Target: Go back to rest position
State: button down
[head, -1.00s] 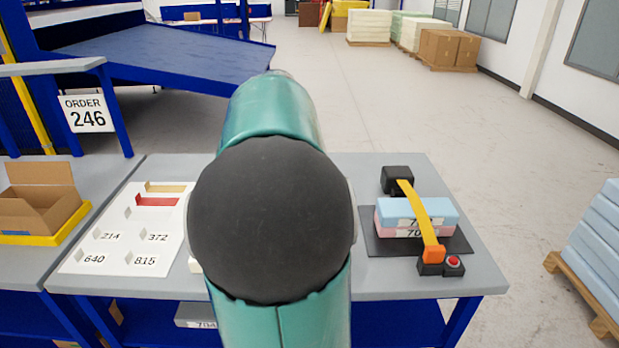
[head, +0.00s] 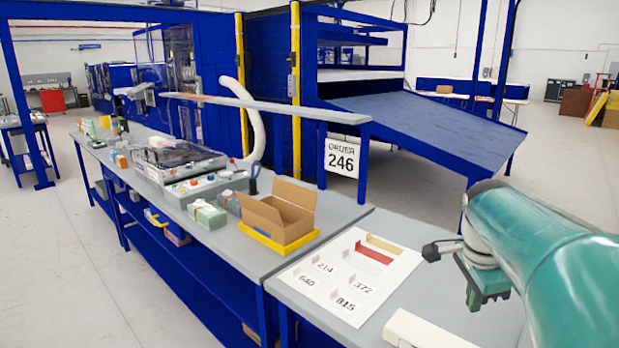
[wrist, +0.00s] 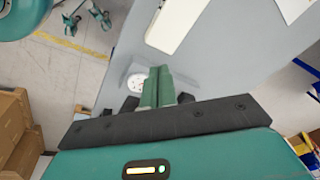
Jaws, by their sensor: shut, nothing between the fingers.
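My gripper (head: 482,292) hangs over the grey table at the lower right of the head view, at the end of my green arm. In the wrist view its green fingers (wrist: 157,88) are together with nothing between them. The fingers point over the grey table top (wrist: 205,60) and touch nothing that I can make out. The blue and pink foam pieces and the orange strap are out of the head view now.
A white board (head: 345,272) with numbered spots and red and tan strips lies left of my gripper. A white piece (head: 425,330) lies nearer. An open cardboard box (head: 278,215) sits in a yellow tray. A blue sloped table (head: 430,115) stands behind.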

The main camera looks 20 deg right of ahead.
jog(key=s+a+f+n+t+y, duration=0.1)
jog(key=a+f+n+t, duration=0.1)
jog(key=a+n, duration=0.8)
jog(key=s+a+f+n+t+y, duration=0.1)
jog(key=a+f+n+t, duration=0.1)
jog(key=a+n, duration=0.9)
jog(key=a, duration=0.9)
jog(key=shift+s+n+t, duration=0.15)
jog(key=shift+n+t, duration=0.15)
jog(key=shift+t, duration=0.1)
jog(key=shift+d, duration=0.2)
